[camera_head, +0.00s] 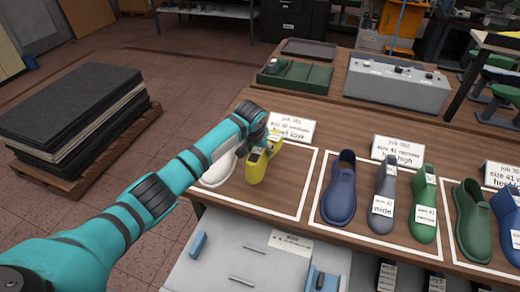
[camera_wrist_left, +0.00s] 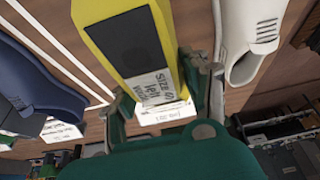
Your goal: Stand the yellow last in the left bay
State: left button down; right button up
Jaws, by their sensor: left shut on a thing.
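The yellow last (camera_head: 255,168) has a dark patch and a white size label, which show closely in the left wrist view (camera_wrist_left: 106,12). My left gripper (camera_head: 264,142) is shut on it, with a finger on each side near the label end (camera_wrist_left: 163,100). The last is over the white-outlined left bay (camera_head: 285,205), just right of a white shoe (camera_head: 216,172). The white shoe also shows in the left wrist view (camera_wrist_left: 250,35). I cannot tell whether the last touches the table. My right gripper is not in view.
A job card (camera_head: 292,128) stands behind the left bay. The middle bay holds a blue shoe (camera_head: 339,190), a grey-blue last (camera_head: 384,195) and a green last (camera_head: 424,205). A green tray (camera_head: 297,76) and a grey control box (camera_head: 396,85) stand behind. The left bay's right part is clear.

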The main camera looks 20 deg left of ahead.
pick_arm(q)
jog(key=shift+f, duration=0.4)
jog(key=shift+f+b, duration=0.7)
jog(key=shift+f, duration=0.45)
jog(key=shift+f+b, duration=0.6)
jog(key=shift+f, duration=0.9)
jog(key=shift+f, duration=0.2)
